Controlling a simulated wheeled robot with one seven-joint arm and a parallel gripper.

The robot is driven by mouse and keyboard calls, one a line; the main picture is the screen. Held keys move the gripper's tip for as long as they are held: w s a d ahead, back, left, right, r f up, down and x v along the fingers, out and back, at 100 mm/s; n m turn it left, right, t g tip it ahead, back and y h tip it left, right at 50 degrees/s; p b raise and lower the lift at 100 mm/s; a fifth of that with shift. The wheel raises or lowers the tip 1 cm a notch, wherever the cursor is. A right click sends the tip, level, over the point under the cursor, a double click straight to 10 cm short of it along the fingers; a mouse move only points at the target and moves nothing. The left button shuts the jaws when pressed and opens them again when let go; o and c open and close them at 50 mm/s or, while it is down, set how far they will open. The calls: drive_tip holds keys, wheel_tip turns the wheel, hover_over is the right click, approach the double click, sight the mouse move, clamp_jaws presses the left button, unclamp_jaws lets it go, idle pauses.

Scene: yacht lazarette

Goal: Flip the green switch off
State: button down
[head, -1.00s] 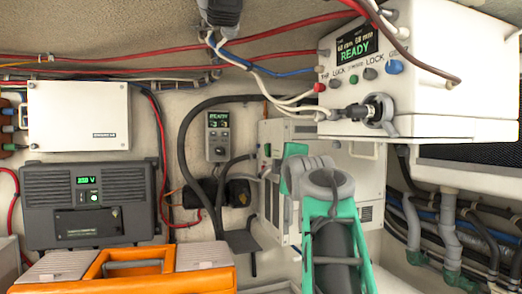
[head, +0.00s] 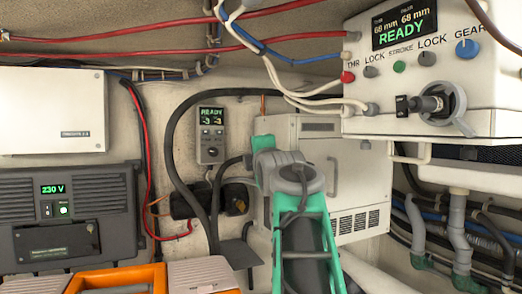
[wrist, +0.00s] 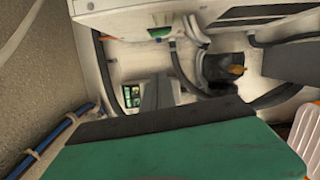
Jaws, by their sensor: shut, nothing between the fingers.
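A small lit green switch (head: 63,209) sits on the front of the dark grey inverter unit (head: 20,235) at the left of the head view, under a green "230 V" readout and beside a dark switch. A round green knob (head: 399,67) marked STROKE is on the white control box at the upper right. My gripper's grey fingers (wrist: 159,96) show shut and empty in the wrist view, beyond a green and black part of my arm. They are hidden in the head view, where only my green and grey arm shows, right of the inverter. No contact with either green control is visible.
The white control box (head: 430,112) juts out at the upper right with a lever and knobs. A small READY panel (head: 211,148) is on the back wall. An orange toolbox (head: 110,280) is at the lower left. Cables and hoses cross the wall.

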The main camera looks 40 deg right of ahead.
drive_tip(key=w+d+p, duration=0.6)
drive_tip(key=w+d, duration=0.1)
drive_tip(key=d, duration=0.2)
drive_tip(key=shift+w+r+p, duration=0.3)
drive_tip(key=shift+r+p, duration=0.05)
drive_tip(key=shift+s, duration=0.1)
